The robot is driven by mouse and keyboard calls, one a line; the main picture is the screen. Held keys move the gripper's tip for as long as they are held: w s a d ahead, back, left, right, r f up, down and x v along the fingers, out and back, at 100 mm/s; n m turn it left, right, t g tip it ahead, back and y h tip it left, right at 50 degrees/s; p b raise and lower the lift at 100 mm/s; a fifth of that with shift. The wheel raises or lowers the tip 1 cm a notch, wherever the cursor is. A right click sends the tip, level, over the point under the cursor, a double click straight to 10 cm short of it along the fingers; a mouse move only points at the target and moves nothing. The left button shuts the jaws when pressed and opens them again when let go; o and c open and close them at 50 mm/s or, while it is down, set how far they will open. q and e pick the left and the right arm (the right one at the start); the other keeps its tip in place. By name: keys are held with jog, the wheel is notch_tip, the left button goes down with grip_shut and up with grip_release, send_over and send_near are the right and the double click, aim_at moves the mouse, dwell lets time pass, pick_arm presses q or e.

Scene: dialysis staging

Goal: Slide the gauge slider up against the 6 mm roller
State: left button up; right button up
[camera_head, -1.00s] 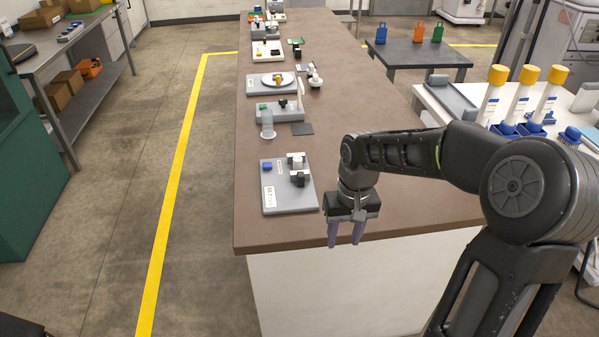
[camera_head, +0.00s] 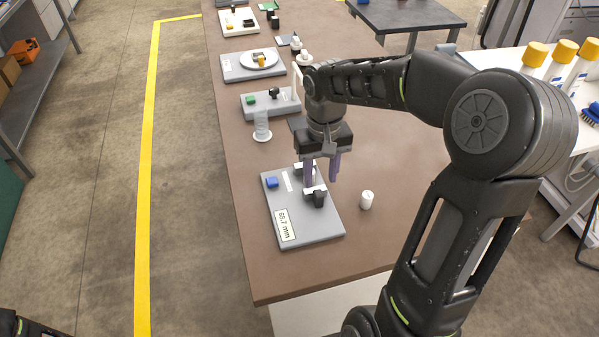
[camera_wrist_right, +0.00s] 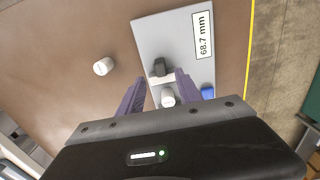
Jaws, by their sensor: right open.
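A grey gauge board (camera_head: 325,228) labelled 68.7 mm lies on the brown bench; it also shows in the wrist view (camera_wrist_right: 180,30). On it stand a black block (camera_head: 319,199) with a white part beside it, a second white piece (camera_wrist_right: 168,98) and a small blue block (camera_head: 272,182). The markings do not show which piece is the slider. A white roller (camera_head: 367,200) stands on the bench right of the board; its size cannot be read. My right gripper (camera_head: 321,177) is open above the board, and its fingers partly hide the pieces. In the wrist view its fingers (camera_wrist_right: 161,78) flank the white pieces.
Behind the board are a clear cylinder on a white base (camera_head: 262,130), a grey fixture (camera_head: 252,107) and a plate with a white dish (camera_head: 258,60). The bench's left edge is close to the board. The bench right of the roller is clear.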

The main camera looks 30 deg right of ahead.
aim_at(319, 193)
jog(key=shift+w+r, duration=0.1)
jog(key=shift+w, duration=0.1)
jog(key=shift+s, duration=0.1)
jog(key=shift+f, duration=3.9)
jog(key=shift+c, duration=0.2)
grip_shut()
